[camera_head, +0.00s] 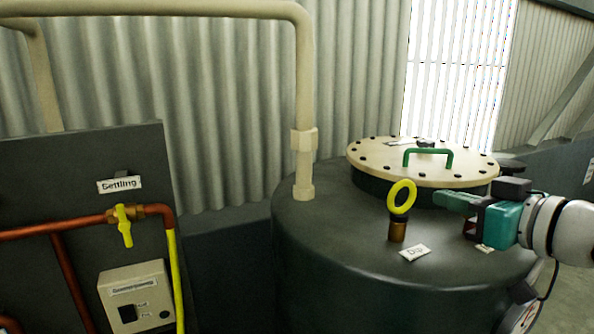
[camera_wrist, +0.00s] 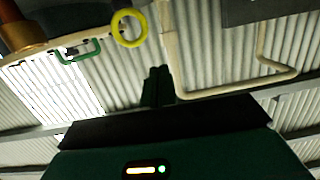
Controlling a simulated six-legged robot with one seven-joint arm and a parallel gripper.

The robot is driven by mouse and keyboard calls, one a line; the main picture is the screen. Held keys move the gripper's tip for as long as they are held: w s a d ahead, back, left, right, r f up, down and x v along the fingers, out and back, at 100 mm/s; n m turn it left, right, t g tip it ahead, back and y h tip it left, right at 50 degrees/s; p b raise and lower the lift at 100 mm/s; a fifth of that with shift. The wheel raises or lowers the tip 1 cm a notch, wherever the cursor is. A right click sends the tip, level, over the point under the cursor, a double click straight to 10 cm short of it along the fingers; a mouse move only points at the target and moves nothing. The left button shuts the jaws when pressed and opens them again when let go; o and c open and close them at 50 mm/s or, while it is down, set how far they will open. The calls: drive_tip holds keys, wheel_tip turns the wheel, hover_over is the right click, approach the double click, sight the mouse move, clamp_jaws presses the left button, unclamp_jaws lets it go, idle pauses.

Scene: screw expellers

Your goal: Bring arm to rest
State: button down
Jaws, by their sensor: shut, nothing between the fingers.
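My gripper (camera_head: 440,199) is at the right in the head view, level above the dark tank top with its fingers pointing left. It is shut and holds nothing. A yellow ring handle (camera_head: 391,198) stands on a brown fitting just left of the fingertips, with a small gap between them in the picture. In the wrist view my closed fingers (camera_wrist: 157,84) show at the centre, and the yellow ring (camera_wrist: 114,29) is above and left of them, clear of the fingers.
The dark tank (camera_head: 340,255) carries a cream bolted lid (camera_head: 375,160) with a green handle (camera_head: 428,151), close behind my gripper. A "Dip" label (camera_head: 414,253) lies near the ring. A cream pipe (camera_head: 304,100) drops onto the tank. A "Settling" panel (camera_head: 85,165) with a yellow-handled valve (camera_head: 125,230) stands left.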

drive_tip(key=s+a+f+m+g+h, duration=0.1)
drive_tip(key=s+a+f+g+h, duration=0.1)
drive_tip(key=f, duration=0.6)
drive_tip(key=s+a+f+m+g+h, duration=0.2)
drive_tip(key=s+a+f+g, duration=0.2)
drive_tip(key=f, duration=0.5)
drive_tip(key=s+a+f+m+g+h, duration=0.1)
drive_tip(key=s+a+f+g+h, duration=0.1)
drive_tip(key=f, duration=0.6)
drive_tip(key=shift+s+a+f+m+g+h, duration=0.15)
drive_tip(key=shift+s+a+m+g+h, duration=0.15)
drive_tip(key=shift+s+a+g, duration=0.35)
drive_tip(key=shift+a, duration=0.1)
